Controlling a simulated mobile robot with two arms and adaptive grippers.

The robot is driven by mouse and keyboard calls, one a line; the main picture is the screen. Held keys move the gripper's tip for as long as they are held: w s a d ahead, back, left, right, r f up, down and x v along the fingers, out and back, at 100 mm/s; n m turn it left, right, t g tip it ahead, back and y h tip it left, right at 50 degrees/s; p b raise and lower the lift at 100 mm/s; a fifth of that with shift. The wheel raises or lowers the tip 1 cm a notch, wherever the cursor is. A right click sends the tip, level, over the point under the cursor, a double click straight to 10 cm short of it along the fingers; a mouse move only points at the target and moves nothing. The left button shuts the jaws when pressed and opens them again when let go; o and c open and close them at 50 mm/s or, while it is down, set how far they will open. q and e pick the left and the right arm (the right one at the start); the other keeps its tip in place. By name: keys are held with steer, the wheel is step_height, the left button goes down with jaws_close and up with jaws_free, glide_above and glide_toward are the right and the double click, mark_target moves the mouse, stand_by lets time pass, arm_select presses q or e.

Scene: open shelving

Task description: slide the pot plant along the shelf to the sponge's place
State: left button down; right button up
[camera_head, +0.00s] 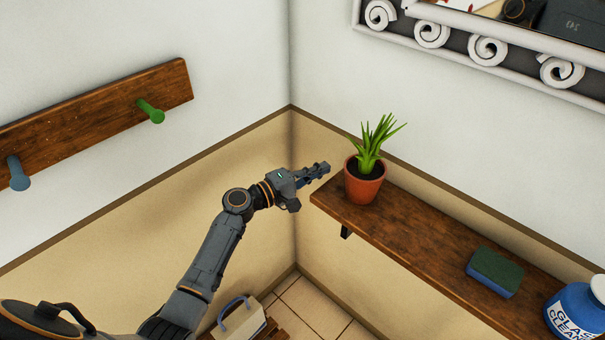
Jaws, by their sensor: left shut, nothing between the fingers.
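The pot plant (364,182), a green spiky plant in a terracotta pot, stands upright near the left end of the wooden shelf (415,228). The sponge (495,271), blue with a dark green top, lies on the shelf further right and nearer to me. My left gripper (326,169) is shut and empty, just left of the pot at about the height of its rim. In the picture a small gap shows between fingertips and pot; I cannot tell the exact distance. My right gripper is not in view.
A blue and white glass cleaner bottle (575,312) stands right of the sponge. The shelf between pot and sponge is clear. A mirror with a scrolled frame (487,50) hangs above. A peg rail (95,112) is on the left wall. A light bag (238,318) is below.

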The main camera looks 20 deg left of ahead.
mark_target(395, 224)
arm_select(q)
steer(key=d+p, duration=0.2)
steer(key=d, duration=0.1)
steer(key=shift+d+r, duration=0.1)
steer(key=shift+d, duration=0.2)
steer(key=shift+s+d, duration=0.25)
steer(key=shift+d, duration=0.25)
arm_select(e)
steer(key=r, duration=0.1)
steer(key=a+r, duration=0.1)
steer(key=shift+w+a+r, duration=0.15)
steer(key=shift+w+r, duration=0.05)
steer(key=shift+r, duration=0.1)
arm_select(q)
steer(key=shift+d, duration=0.2)
steer(key=s+d, duration=0.2)
steer(key=d, duration=0.3)
steer(key=s+d, duration=0.2)
steer(key=d, duration=0.3)
steer(key=s+d, duration=0.2)
steer(key=d, duration=0.3)
steer(key=shift+s+d, duration=0.25)
steer(key=shift+d, duration=0.15)
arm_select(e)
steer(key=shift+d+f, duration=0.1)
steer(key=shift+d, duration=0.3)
arm_select(q)
steer(key=shift+a, duration=0.1)
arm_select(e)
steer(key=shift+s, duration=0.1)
